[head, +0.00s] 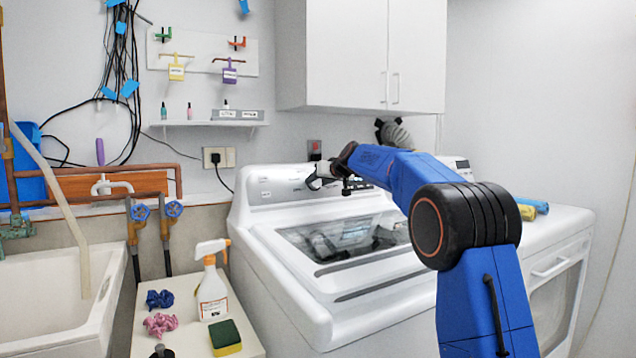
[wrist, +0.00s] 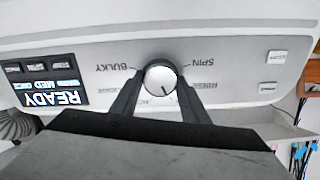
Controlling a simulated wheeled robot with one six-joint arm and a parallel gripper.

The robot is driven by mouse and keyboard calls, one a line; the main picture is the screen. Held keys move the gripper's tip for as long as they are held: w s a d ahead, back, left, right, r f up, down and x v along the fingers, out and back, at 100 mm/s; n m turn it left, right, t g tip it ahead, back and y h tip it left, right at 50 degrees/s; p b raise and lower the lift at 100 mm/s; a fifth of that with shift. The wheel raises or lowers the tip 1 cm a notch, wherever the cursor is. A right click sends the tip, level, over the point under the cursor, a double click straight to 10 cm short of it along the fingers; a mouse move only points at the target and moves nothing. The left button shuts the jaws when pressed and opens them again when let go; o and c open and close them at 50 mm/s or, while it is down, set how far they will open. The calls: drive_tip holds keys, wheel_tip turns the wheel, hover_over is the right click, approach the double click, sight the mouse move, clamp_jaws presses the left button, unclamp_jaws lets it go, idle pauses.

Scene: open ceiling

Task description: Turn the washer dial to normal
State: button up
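The washer (head: 335,255) stands in the middle of the head view, with its control panel (head: 280,188) along the back. In the wrist view, which is upside down, the round silver dial (wrist: 160,78) sits between printed BULKY and SPIN labels. A dark mark on the dial points down and slightly right in that picture. Other labels below it are partly hidden by my fingers. My gripper (wrist: 160,82) has one finger on each side of the dial, very close to it; I cannot tell if they touch. In the head view my gripper (head: 322,176) is at the panel.
A lit display reading READY (wrist: 50,92) and small buttons (wrist: 275,57) flank the dial. A white cabinet (head: 345,50) hangs above the washer. A spray bottle (head: 211,285) and sponge (head: 226,337) stand on a small table at the left.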

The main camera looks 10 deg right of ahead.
drive_tip(key=shift+m, duration=0.4)
drive_tip(key=m, duration=0.3)
drive_tip(key=shift+m, duration=0.3)
drive_tip(key=shift+m+y, duration=0.3)
drive_tip(key=shift+m, duration=1.8)
drive_tip(key=o, duration=1.1)
drive_tip(key=shift+d, duration=0.1)
drive_tip(key=shift+c, duration=0.2)
drive_tip(key=v, duration=1.7)
drive_tip(key=shift+s, duration=0.2)
